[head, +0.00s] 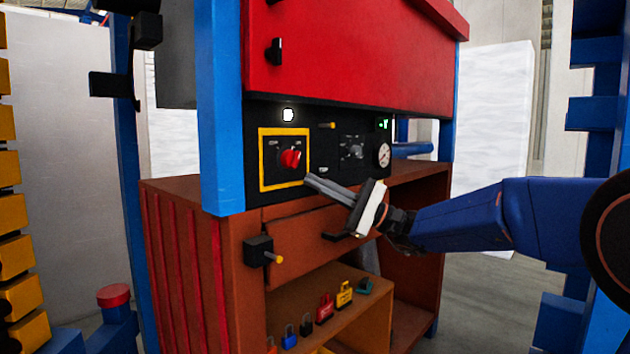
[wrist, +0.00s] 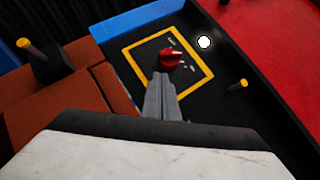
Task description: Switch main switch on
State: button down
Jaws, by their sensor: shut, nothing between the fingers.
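The main switch is a red rotary knob (head: 290,158) on a black plate inside a yellow square frame (head: 262,172), on the black panel under the red cabinet. In the wrist view the red knob (wrist: 170,58) is just beyond my fingertips. My gripper (head: 309,180) is shut and empty, its fingers side by side, pointing at the panel a little below and right of the knob. In the wrist view my gripper (wrist: 163,78) lines up with the knob's lower edge; I cannot tell whether it touches. The knob seems tilted; its marking is too small to read.
A white lamp (head: 288,115) glows above the frame. A yellow-tipped lever (head: 327,125) and a gauge (head: 383,154) are to the right. Below are a brown drawer, a black box with a yellow peg (head: 259,252), and a shelf with several padlocks (head: 325,308). A blue post (head: 222,110) stands left.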

jog(key=r+v, duration=0.1)
jog(key=v, duration=0.9)
jog(key=shift+w+d, duration=0.4)
jog(key=shift+w, duration=0.05)
jog(key=shift+f, duration=0.15)
